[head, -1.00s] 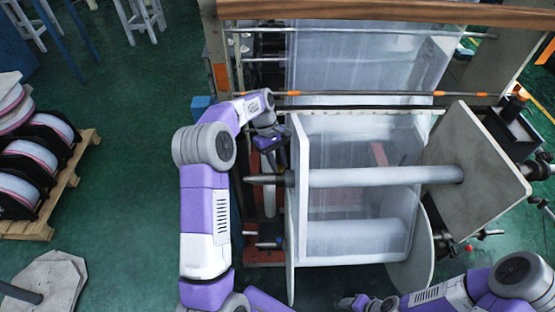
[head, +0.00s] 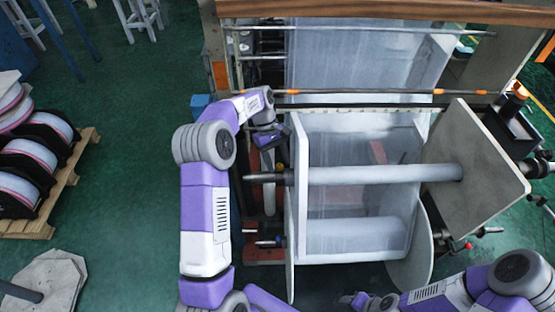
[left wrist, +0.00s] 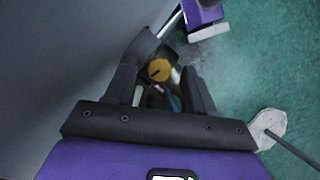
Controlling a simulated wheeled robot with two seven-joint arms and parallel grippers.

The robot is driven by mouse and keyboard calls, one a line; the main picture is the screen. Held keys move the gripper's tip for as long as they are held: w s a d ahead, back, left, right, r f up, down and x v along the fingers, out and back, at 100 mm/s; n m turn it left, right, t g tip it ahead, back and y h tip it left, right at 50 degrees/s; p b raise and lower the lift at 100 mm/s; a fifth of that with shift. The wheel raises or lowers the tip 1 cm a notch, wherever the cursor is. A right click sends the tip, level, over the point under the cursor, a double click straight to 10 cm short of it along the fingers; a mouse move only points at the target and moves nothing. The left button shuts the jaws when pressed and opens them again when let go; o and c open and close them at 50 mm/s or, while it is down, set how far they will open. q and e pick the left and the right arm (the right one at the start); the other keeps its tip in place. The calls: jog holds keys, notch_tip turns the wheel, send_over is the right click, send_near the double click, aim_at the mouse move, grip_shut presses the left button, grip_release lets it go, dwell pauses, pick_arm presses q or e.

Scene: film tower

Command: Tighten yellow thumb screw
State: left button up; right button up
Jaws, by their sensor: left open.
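The yellow thumb screw (left wrist: 159,70) shows in the left wrist view as a round yellow head with a dark slot, between my left gripper's fingers. My left gripper (left wrist: 163,80) is open around it, with one dark finger on each side; I cannot tell whether either finger touches it. In the head view my left gripper (head: 274,150) is beside the left plate of the film roll, above the shaft's pointed end. A small yellow spot there seems to be the screw, mostly hidden. My right gripper (head: 360,300) is low at the bottom edge, and its jaws are unclear.
The upper shaft (head: 385,174) passes through the film roll between a left plate and a tilted grey plate (head: 475,160). A lower roll (head: 350,238) lies below. A pallet (head: 70,185) with reels stands at the left. Green floor between it and my left arm is clear.

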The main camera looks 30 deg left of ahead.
pick_arm(q)
jog(key=v, duration=0.7)
jog(key=shift+r, duration=0.2)
dwell(0.4)
